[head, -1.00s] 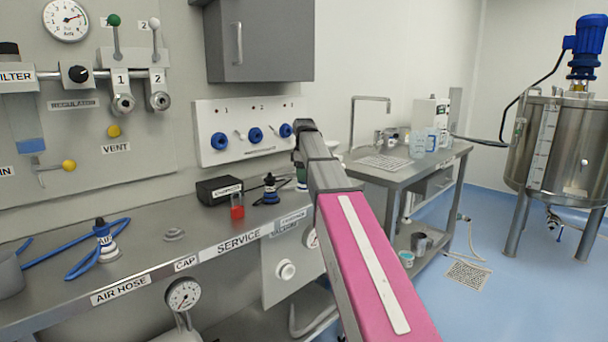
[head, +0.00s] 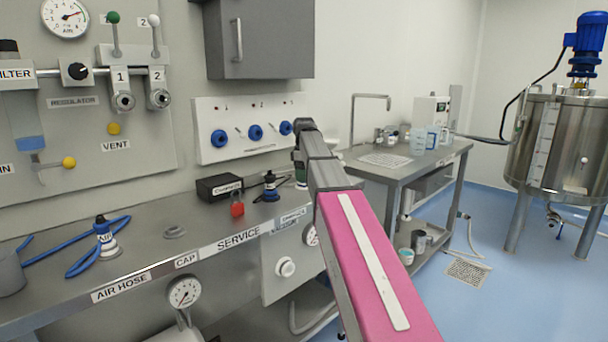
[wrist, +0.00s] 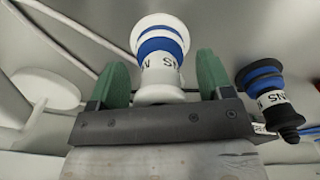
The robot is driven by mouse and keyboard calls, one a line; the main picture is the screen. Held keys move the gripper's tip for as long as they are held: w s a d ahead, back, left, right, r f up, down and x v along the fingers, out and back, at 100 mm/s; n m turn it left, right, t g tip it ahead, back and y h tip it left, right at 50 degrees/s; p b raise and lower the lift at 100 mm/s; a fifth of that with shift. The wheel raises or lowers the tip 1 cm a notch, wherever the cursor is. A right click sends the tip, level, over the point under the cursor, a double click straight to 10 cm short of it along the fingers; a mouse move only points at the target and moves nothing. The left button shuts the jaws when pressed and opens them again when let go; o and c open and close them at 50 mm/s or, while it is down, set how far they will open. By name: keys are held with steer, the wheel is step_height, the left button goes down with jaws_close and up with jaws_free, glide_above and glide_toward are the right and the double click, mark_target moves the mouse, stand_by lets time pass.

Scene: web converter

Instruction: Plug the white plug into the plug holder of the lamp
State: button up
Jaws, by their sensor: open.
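The white plug (wrist: 160,65) has a blue band and dark lettering. In the wrist view it stands between the two green fingers of my gripper (wrist: 163,78), which are open with a small gap visible on each side. In the head view, my arm mostly hides my gripper and the white plug at the counter's right end. The wall panel (head: 235,158) carries blue round sockets: left (head: 219,138), middle (head: 255,132) and right (head: 285,128), with small red lamps above. I cannot tell which socket is the lamp's plug holder.
A black plug (wrist: 265,95) with a blue band stands right of my gripper; it also shows in the head view (head: 270,188). A black box (head: 219,187) and a red object (head: 237,207) are nearby. An air hose plug (head: 105,238) stands at left. A grey cabinet (head: 275,40) hangs above.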

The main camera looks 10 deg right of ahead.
step_height(320, 180, up, 11)
steer(key=shift+f, duration=0.1)
stand_by(0.4)
